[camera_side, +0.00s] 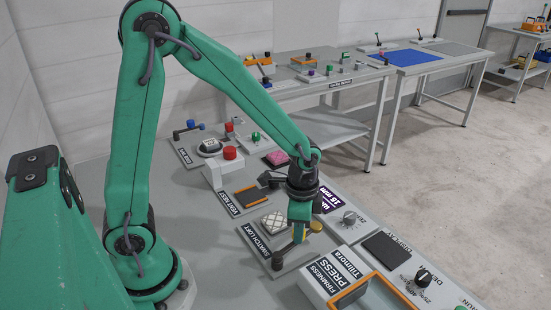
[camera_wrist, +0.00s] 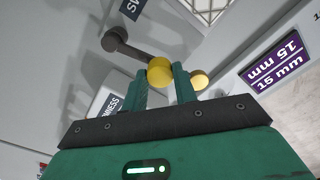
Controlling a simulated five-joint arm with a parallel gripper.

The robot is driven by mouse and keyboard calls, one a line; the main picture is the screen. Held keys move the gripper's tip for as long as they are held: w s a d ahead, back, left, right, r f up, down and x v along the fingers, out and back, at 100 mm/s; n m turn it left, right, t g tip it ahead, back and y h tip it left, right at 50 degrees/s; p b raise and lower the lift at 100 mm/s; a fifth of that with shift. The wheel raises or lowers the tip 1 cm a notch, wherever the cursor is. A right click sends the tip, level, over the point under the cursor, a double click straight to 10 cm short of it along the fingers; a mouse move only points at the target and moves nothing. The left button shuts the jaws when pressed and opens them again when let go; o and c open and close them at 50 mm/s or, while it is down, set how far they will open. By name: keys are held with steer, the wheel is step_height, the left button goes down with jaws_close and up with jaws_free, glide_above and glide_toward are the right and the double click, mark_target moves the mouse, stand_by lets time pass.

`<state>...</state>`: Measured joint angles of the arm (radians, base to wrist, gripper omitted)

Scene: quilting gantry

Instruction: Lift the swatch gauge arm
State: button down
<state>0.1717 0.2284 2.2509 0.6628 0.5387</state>
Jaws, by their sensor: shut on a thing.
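The swatch gauge arm (camera_side: 287,248) is a short lever by the "SWATCH LOFT" label, with a dark pivot end and a yellow knob end. In the wrist view the lever (camera_wrist: 135,54) runs from a dark round end at upper left to a yellow ball knob (camera_wrist: 160,70) at my fingertips. My gripper (camera_side: 299,224) points down over the knob end and is shut on the knob (camera_side: 299,234); its fingers (camera_wrist: 163,76) partly hide it. A quilted swatch (camera_side: 274,222) lies on the plate beside the lever. I cannot tell whether the lever is raised.
A second yellow knob (camera_wrist: 200,80) is just right of my fingers. The firmness press (camera_side: 350,285) stands in front, and a purple "15 mm" display (camera_side: 326,200) is to the right. A red button (camera_side: 230,153) and other fixtures stand behind.

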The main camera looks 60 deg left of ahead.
steer(key=shift+d, duration=0.1)
stand_by(0.3)
steer(key=c, duration=1.1)
jaws_free()
steer(key=shift+r, duration=0.2)
step_height(320, 180, up, 7)
steer(key=shift+r, duration=0.25)
steer(key=shift+r, duration=0.1)
